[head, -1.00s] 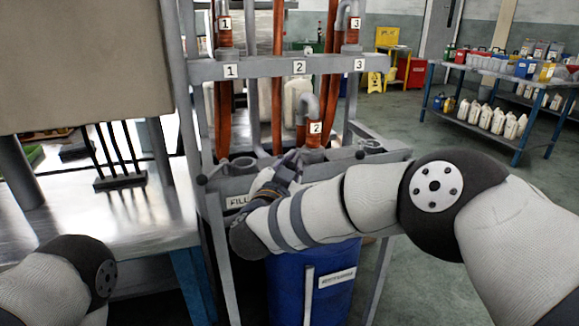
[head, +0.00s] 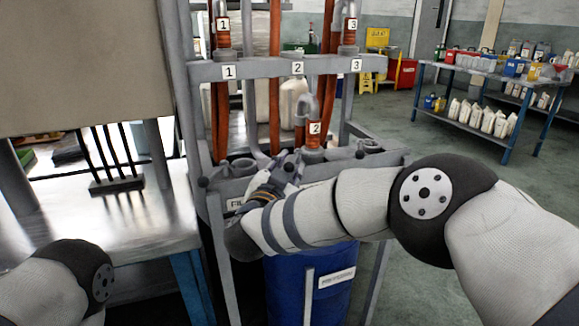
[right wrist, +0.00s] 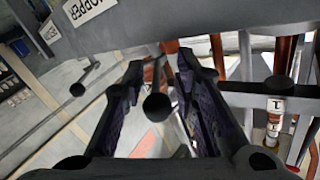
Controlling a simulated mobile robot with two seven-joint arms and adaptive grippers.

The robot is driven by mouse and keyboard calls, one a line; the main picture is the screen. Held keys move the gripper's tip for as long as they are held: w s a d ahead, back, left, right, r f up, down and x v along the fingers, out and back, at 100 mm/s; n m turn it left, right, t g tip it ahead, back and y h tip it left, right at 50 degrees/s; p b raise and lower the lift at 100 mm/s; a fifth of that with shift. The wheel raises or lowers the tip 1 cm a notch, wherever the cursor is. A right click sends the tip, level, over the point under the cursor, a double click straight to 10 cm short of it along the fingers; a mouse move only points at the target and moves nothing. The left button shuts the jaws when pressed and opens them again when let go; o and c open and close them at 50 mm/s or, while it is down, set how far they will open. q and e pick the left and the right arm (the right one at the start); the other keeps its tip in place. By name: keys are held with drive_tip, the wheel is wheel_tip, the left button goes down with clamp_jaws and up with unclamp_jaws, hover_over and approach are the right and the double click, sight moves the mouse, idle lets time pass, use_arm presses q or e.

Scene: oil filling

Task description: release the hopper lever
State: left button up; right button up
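The lever between my fingers ends in a round black knob (right wrist: 158,107) in the right wrist view. A sign reading HOPPER (right wrist: 90,10) is on the grey panel at the top left. My right gripper (right wrist: 158,60) is open, with one finger on each side of the lever and gaps beside the knob. In the head view, my right gripper (head: 287,165) is at the front of the grey filling stand (head: 262,69), and its wrist hides the lever there. My left gripper is outside the view; only part of my left arm shows at the lower left.
A second knobbed lever (right wrist: 78,90) hangs to the left in the wrist view. A blue drum (head: 285,285) stands under the filling stand. A metal table (head: 115,225) is at the left. A shelf table with bottles (head: 470,70) stands at the back right, with open floor before it.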

drive_tip(key=shift+d+r, duration=0.1)
drive_tip(key=v, duration=1.2)
drive_tip(key=s+d+f+n+g+y+p, duration=0.1)
drive_tip(key=s+d+f+n+g+y, duration=0.25)
drive_tip(key=f, duration=0.55)
drive_tip(key=s+d+f+n+g+y, duration=0.1)
drive_tip(key=s+d+f+g, duration=0.1)
drive_tip(key=s+d+f, duration=0.35)
drive_tip(key=s+d+f+n+g+y+p, duration=0.1)
drive_tip(key=s+d+f+n+g+y, duration=0.15)
drive_tip(key=s+f, duration=0.6)
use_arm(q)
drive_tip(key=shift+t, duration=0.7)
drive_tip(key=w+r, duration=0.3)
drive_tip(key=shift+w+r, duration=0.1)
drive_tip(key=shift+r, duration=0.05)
use_arm(e)
drive_tip(key=s+d+f+g, duration=0.2)
drive_tip(key=s+d+g, duration=0.2)
drive_tip(key=s, duration=0.6)
drive_tip(key=s+d+f+g+h, duration=0.1)
drive_tip(key=s+d+g, duration=0.3)
drive_tip(key=s, duration=0.6)
drive_tip(key=s+d+f+g+h, duration=0.1)
drive_tip(key=s+d+f+g, duration=0.2)
drive_tip(key=s, duration=0.7)
drive_tip(key=d+g, duration=0.1)
drive_tip(key=d, duration=0.1)
drive_tip(key=shift+d, duration=0.4)
